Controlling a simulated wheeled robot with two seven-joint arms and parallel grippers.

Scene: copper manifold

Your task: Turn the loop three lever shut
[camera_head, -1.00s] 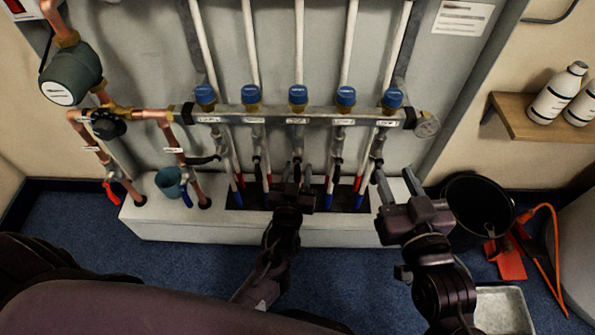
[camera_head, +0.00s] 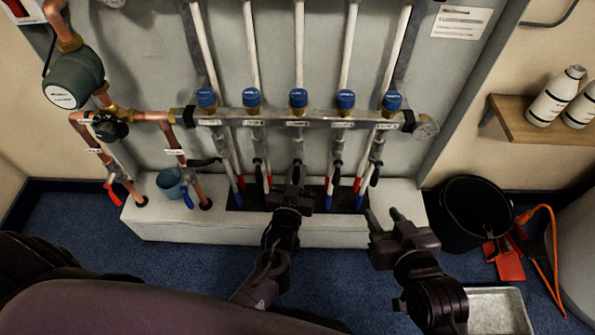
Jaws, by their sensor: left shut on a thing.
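The manifold bar (camera_head: 270,119) runs across the grey back panel with five blue caps; the loop three cap (camera_head: 298,97) is the middle one. Below it is the loop three valve (camera_head: 297,145). My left gripper (camera_head: 296,174) is at the lower part of this valve, shut on the loop three lever. The lever itself is mostly hidden by the fingers, so its angle cannot be told. My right gripper (camera_head: 382,214) is open and empty, in front of the white plinth's right part, apart from the valves.
Pipes drop into a slot in the white plinth (camera_head: 160,227). A black bucket (camera_head: 474,212), a red dustpan (camera_head: 508,260) and a metal tray (camera_head: 498,310) stand at right.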

